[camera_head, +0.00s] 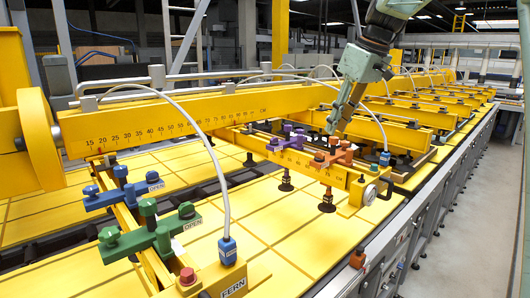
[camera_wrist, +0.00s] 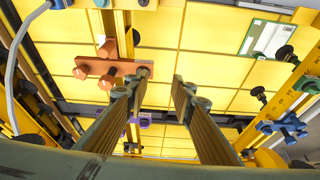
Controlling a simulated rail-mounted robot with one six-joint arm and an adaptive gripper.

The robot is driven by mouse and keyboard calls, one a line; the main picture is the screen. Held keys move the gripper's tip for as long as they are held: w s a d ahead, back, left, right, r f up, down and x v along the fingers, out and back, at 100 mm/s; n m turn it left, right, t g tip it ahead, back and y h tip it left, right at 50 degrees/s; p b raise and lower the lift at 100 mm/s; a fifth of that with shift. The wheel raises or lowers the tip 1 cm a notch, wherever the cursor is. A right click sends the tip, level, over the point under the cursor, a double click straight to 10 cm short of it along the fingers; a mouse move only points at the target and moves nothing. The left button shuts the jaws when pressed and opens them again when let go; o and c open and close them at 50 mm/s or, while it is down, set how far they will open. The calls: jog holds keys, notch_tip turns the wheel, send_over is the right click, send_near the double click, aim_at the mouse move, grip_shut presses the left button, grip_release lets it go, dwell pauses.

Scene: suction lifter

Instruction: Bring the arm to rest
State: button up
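My gripper (camera_head: 335,125) is at the upper middle right of the head view, pointing down above the yellow lifter beam. In the wrist view my gripper (camera_wrist: 161,84) shows its two fingers spread apart with nothing between them. An orange valve handle (camera_head: 332,156) sits on the beam just below the fingertips; the wrist view shows the orange handle (camera_wrist: 105,68) left of the fingers. A purple valve handle (camera_head: 288,137) sits further left on the same beam. From the head view alone, I cannot tell the exact gap between fingertips and orange handle.
Blue (camera_head: 122,188) and green (camera_head: 150,235) valve handles stand on a nearer beam, with "OPEN" labels. A pale hose (camera_head: 218,165) arches down to a blue fitting. Yellow panels (camera_head: 275,225) lie below the beams. A grey walkway (camera_head: 478,190) is clear at right.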

jog(key=s+a+f+m+h+b, duration=0.1)
jog(key=s+f+m+b, duration=0.1)
jog(key=s, duration=1.2)
jog(key=s+a+f+m+b, duration=0.2)
jog(key=s+f+b, duration=0.1)
jog(key=s, duration=1.2)
jog(key=s+f+m+b, duration=0.1)
jog(key=s+f, duration=0.4)
jog(key=s, duration=0.3)
jog(key=s+f+m+h+b, duration=0.1)
jog(key=s+f, duration=0.4)
jog(key=s, duration=0.4)
jog(key=s+f+m+b, duration=0.1)
jog(key=s+f+b, duration=0.1)
jog(key=s+f, duration=0.4)
jog(key=s, duration=0.3)
jog(key=shift+s+d+m+t+h, duration=0.25)
jog(key=shift+d+m+t+h, duration=0.05)
jog(key=shift+d+t, duration=0.1)
